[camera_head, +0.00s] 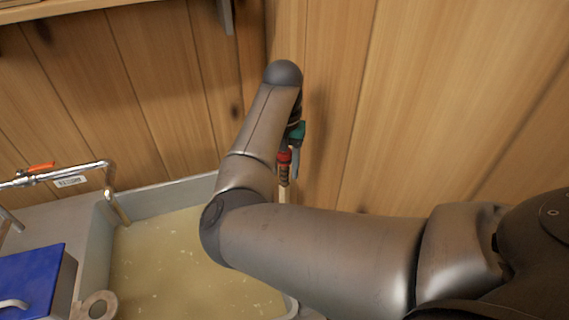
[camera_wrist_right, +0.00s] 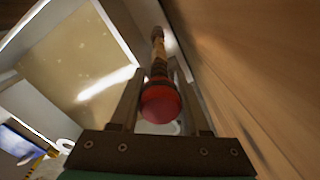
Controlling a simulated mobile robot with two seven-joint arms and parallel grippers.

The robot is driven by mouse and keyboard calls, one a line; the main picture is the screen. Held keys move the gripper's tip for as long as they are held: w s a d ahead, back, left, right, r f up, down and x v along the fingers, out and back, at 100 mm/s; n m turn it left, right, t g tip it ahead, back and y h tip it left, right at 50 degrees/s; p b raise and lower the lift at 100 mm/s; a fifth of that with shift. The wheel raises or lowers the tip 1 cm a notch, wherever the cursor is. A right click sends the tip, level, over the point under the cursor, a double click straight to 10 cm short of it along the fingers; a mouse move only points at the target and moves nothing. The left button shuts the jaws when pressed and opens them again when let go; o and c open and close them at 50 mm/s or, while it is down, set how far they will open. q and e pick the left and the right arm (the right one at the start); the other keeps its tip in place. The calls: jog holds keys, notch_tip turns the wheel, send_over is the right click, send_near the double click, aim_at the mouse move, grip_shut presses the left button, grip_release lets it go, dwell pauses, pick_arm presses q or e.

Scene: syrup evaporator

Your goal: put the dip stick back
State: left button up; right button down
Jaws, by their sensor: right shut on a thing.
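The dip stick (camera_head: 284,157) is a wooden stick with a red end, seen in the head view just beyond my right forearm. In the right wrist view its red knob (camera_wrist_right: 161,103) is close to the camera, and its wooden shaft runs away from it. My right gripper (camera_head: 291,168) is shut on the dip stick, with a finger on each side in the wrist view (camera_wrist_right: 157,82). The arm hides most of the gripper and part of the stick in the head view. My left gripper is not in view.
A metal pan (camera_head: 172,191) of yellowish liquid lies below and left of the gripper. A pipe with an orange-handled valve (camera_head: 38,168) and a blue box (camera_head: 32,278) are at left. A wooden wall (camera_head: 430,90) stands close behind the gripper, with a shelf (camera_head: 60,9) at upper left.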

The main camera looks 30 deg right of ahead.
aim_at(285, 183)
jog(key=shift+r, duration=0.1)
jog(key=shift+f+b, duration=2.15)
jog(key=shift+f, duration=0.75)
grip_release()
jog(key=shift+r, duration=0.15)
jog(key=shift+a+r+p, duration=0.1)
jog(key=shift+r+p, duration=2.9)
jog(key=shift+r, duration=0.95)
